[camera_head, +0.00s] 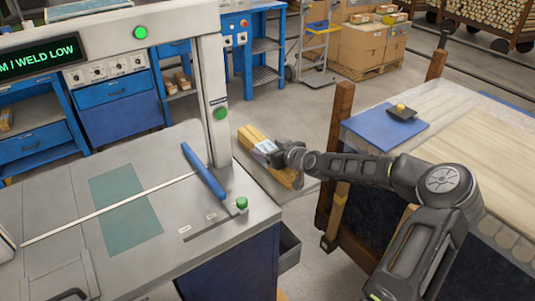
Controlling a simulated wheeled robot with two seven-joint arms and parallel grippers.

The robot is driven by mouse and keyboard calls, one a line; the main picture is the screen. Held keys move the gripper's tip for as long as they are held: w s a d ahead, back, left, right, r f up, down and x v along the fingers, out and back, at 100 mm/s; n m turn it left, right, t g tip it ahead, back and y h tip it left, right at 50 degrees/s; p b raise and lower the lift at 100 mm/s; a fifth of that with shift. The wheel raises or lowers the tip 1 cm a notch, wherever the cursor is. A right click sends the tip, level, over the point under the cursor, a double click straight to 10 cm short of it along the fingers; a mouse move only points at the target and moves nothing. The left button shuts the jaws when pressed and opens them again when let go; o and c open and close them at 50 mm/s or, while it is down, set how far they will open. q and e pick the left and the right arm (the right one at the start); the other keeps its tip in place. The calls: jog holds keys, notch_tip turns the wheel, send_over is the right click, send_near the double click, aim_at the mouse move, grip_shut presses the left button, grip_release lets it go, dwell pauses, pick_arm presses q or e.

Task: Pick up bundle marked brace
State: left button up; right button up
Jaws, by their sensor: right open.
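A bundle of yellowish wood sticks (253,135) lies beside the right side of the grey machine table, partly hidden by my gripper. A pale wrap or label shows near its middle, but I cannot read any "brace" mark. My right gripper (268,148) reaches in from the right and is over the middle of the bundle. Its jaws are open; the fingertips are small, and I cannot tell whether they touch the bundle. My left gripper is not in view.
The grey machine table (70,215) with an upright frame and blue handle (203,172) stands at left. A wooden-posted bin (470,140) at right carries a blue mat (384,128). Cardboard boxes (365,50) stand on a pallet behind. Grey floor lies between.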

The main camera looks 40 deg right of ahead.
jog(key=shift+w+f, duration=0.2)
jog(key=shift+w, duration=0.25)
jog(key=shift+c, duration=0.4)
grip_shut()
dwell(0.6)
jog(key=shift+r, duration=0.1)
